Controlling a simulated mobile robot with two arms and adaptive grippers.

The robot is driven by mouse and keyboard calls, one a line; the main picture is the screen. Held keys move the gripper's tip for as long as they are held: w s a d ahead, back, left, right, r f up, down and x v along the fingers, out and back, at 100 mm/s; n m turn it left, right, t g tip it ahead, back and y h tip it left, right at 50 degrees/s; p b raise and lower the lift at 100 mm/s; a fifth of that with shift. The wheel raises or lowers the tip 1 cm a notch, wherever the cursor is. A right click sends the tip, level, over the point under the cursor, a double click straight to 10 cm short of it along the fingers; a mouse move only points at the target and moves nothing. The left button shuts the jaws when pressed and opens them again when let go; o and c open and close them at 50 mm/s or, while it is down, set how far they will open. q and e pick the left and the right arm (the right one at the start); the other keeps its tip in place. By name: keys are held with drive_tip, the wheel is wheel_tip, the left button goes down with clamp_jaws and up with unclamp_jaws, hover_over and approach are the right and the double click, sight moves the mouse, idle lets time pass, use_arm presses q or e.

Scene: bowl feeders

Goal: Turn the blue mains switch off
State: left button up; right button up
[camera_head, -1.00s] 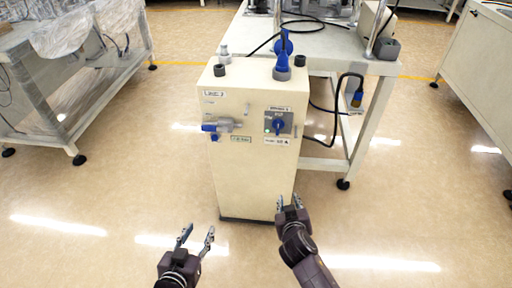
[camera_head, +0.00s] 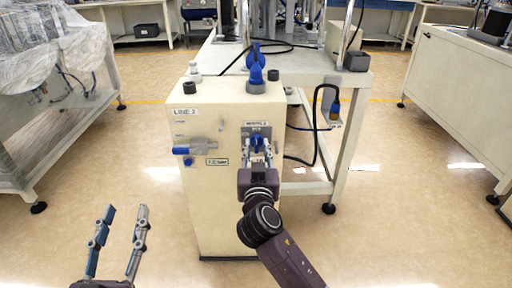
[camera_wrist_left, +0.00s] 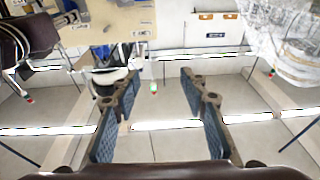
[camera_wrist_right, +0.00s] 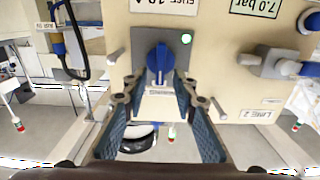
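The blue mains switch (camera_head: 257,142) is a blue rotary knob on a grey plate on the front of the cream cabinet (camera_head: 215,215). My right gripper (camera_head: 257,158) is open in front of the switch. In the right wrist view its fingers (camera_wrist_right: 160,88) stand on both sides of the knob's lower end, with gaps; contact is not visible. My left gripper (camera_head: 126,210) is open and empty, low to the left of the cabinet.
A blue-handled valve (camera_head: 190,149) sits left of the switch on the same face. A blue lever (camera_head: 255,68) stands on the cabinet top. A workbench (camera_head: 310,62) with a hanging cable is behind right. A plastic-covered table (camera_head: 50,110) is left. Floor around is clear.

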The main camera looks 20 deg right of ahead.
use_arm(q)
drive_tip(key=shift+s+r, duration=0.1)
drive_tip(key=shift+r, duration=0.4)
use_arm(e)
drive_tip(key=shift+w+d, duration=0.2)
drive_tip(key=shift+w, duration=0.45)
clamp_jaws()
